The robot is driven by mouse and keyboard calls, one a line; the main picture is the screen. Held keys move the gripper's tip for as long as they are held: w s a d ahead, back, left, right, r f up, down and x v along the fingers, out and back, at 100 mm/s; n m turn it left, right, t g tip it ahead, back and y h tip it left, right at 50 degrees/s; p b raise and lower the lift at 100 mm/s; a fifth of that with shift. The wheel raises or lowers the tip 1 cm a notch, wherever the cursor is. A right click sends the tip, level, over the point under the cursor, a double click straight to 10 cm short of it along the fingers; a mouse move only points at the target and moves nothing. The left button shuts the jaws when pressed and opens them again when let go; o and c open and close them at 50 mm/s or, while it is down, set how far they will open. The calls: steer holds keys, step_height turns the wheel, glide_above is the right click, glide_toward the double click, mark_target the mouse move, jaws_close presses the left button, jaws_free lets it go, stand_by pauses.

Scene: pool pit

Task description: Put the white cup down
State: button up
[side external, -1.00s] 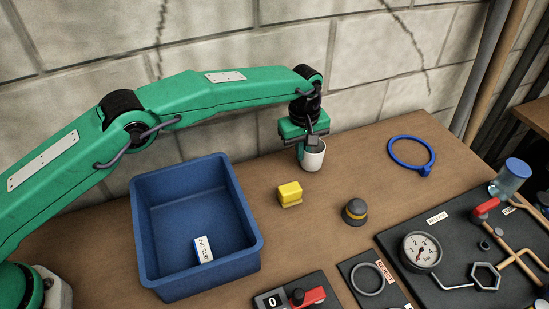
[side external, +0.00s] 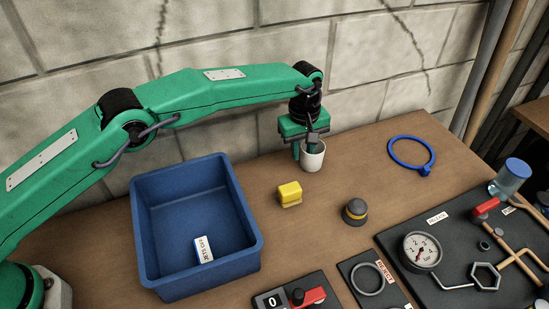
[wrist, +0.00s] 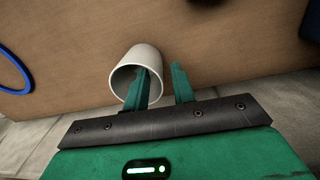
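The white cup (side external: 313,157) stands upright on the brown bench near the wall. It also shows in the wrist view (wrist: 150,59), its mouth towards the camera. My gripper (side external: 303,150) is over the cup's left side, pointing down. In the wrist view, one green finger of my gripper (wrist: 161,76) reaches inside the cup's mouth and the other is outside its wall. A gap shows between the outer finger and the cup, so the gripper is open. The tip of the inner finger is hidden in the cup.
A blue bin (side external: 248,238) with a small labelled box (side external: 203,250) inside stands at left. A blue ring (side external: 432,150) lies right. A gauge panel (side external: 450,222) fills the right front.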

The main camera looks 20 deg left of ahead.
step_height(320, 180, up, 11)
steer(key=shift+s+a+r, duration=0.15)
steer(key=shift+s, duration=0.05)
stand_by(0.4)
stand_by(0.3)
steer(key=s+a+r+m, duration=0.1)
steer(key=s+a+r, duration=0.3)
steer(key=a+r, duration=0.1)
steer(key=s+a+r+m, duration=0.2)
steer(key=s+a+r, duration=0.3)
steer(key=a, duration=0.3)
steer(key=s+a+r+m+t, duration=0.1)
steer(key=s+a+r, duration=0.4)
steer(key=a+r, duration=0.1)
steer(key=shift+a+r+m, duration=0.15)
steer(key=shift+a+m, duration=0.15)
steer(key=shift+a, duration=0.4)
steer(key=s+a+f+m+t, duration=0.2)
steer(key=s+a+f, duration=0.1)
steer(key=s+a, duration=0.4)
steer(key=s+a+f+m+t, duration=0.1)
steer(key=s+a+f+t, duration=0.1)
steer(key=s+a, duration=0.5)
steer(key=shift+s+a+f+m, duration=0.35)
steer(key=shift+s+f, duration=0.55)
steer(key=shift+s, duration=2.2)
